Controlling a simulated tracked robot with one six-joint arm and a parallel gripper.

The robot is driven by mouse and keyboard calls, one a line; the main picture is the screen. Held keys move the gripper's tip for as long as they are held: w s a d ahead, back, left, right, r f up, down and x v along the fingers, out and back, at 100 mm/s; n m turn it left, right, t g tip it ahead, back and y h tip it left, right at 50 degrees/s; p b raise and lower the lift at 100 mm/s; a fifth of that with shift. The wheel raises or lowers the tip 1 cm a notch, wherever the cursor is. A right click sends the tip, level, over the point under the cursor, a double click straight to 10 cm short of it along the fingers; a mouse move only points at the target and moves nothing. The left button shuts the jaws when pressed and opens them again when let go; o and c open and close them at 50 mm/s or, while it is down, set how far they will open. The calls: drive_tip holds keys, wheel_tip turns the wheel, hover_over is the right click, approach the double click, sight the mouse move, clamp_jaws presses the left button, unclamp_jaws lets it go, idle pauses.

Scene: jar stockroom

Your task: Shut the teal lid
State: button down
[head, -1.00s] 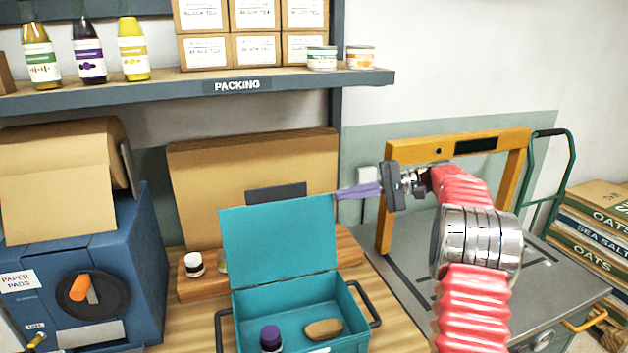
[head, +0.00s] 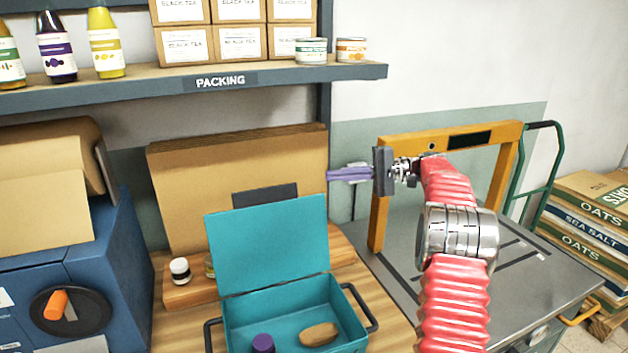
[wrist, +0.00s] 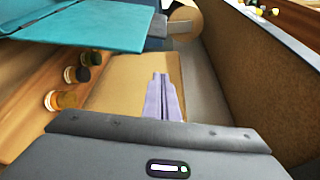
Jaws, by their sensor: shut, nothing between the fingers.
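The teal lid (head: 268,245) stands open, tilted up at the back of the teal box (head: 345,322). Inside the box are a purple-capped jar (head: 263,344) and a tan oval object (head: 319,334). My gripper (head: 330,175) has its purple fingers shut and empty. In the head view it shows just above and right of the lid's top right corner, apart from it. In the wrist view the shut fingers (wrist: 163,85) point toward the brown cardboard, and the teal lid (wrist: 85,25) shows at upper left.
Flat cardboard (head: 240,180) leans behind the box. Small jars (head: 180,270) stand on a wooden ledge behind the lid. The packing shelf (head: 200,83) hangs above. A yellow frame (head: 378,215) on a metal bench stands to the right.

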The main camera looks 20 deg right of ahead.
drive_tip(key=r+x, duration=0.1)
drive_tip(key=x, duration=0.9)
drive_tip(key=shift+s, duration=2)
drive_tip(key=shift+d+r, duration=0.1)
